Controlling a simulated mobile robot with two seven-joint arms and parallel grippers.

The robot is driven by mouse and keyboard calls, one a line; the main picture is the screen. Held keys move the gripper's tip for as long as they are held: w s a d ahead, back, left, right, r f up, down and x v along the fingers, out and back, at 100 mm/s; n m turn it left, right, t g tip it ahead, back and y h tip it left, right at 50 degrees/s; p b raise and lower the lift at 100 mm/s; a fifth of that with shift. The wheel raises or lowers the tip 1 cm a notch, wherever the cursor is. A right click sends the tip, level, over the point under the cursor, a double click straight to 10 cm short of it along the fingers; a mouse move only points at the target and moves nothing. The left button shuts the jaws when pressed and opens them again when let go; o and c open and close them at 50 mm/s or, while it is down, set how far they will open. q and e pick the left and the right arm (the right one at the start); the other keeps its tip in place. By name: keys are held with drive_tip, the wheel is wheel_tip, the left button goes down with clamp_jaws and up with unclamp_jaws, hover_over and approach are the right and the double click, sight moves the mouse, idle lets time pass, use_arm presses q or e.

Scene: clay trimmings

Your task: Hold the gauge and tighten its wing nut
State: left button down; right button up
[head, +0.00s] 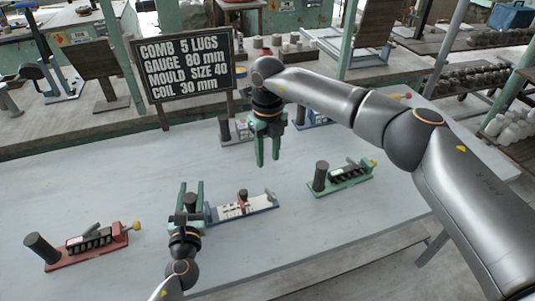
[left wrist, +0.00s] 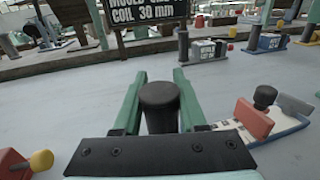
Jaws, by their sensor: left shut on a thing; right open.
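The gauge (head: 262,203) is a blue-edged base with a white scale, lying on the grey table. A red slider (left wrist: 253,119) stands on it, topped by a dark knob, apparently the wing nut (left wrist: 265,97); it also shows in the head view (head: 243,193). A dark upright cylinder handle (left wrist: 160,108) is at the gauge's left end. My left gripper (head: 188,190) is shut on this handle, one green finger on each side. My right gripper (head: 268,164) is open and empty, pointing down above the table, behind and slightly right of the wing nut.
A red tool (head: 85,248) lies at the front left and a green tool (head: 345,180) to the right. Two more tools stand behind my right gripper. A black sign (head: 188,66) stands at the back, listing gauge 80 mm. The table between is clear.

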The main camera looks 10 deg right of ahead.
use_arm(q)
drive_tip(key=shift+c, duration=1.9)
unclamp_jaws()
